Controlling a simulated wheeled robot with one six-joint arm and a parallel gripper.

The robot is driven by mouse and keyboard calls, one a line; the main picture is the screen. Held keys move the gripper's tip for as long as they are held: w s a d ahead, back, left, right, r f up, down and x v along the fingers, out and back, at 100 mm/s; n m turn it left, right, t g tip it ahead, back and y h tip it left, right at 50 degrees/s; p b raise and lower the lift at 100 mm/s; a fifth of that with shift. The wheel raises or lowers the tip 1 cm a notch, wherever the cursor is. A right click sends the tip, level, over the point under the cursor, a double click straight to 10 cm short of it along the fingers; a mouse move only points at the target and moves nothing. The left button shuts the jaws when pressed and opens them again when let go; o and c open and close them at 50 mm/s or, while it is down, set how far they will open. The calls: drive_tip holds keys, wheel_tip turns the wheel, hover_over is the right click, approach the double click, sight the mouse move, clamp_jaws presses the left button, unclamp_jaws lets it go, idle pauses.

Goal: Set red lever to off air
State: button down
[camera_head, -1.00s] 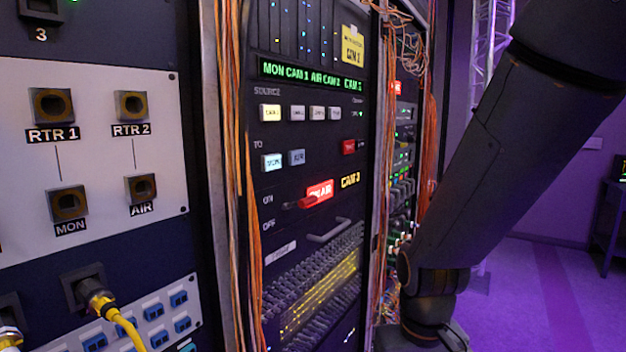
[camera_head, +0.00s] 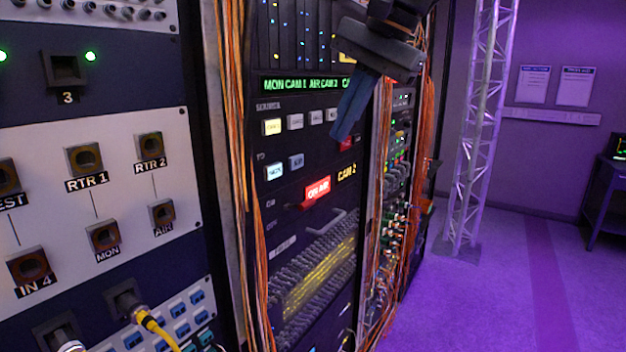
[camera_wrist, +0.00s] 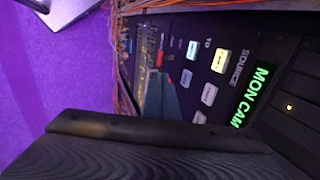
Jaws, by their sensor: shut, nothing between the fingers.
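The dark red lever (camera_head: 297,206) is on the rack panel in the head view, just left of the lit red ON AIR sign (camera_head: 318,188). In the wrist view the fingers (camera_wrist: 165,98) point toward the panel, which appears turned sideways.
Lit source buttons (camera_head: 272,127) sit above the lever, and a grey handle (camera_head: 325,221) sits below right. Orange cables (camera_head: 236,130) hang along the rack's left edge. A patch panel (camera_head: 100,190) stands at left. A truss (camera_head: 480,130) and open purple floor (camera_head: 480,300) are right.

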sight(308, 202)
drive_tip(key=shift+f, duration=0.15)
drive_tip(key=p+x, duration=0.3)
drive_tip(key=x, duration=1.1)
drive_tip(key=shift+w+p, duration=0.1)
drive_tip(key=shift+p, duration=0.25)
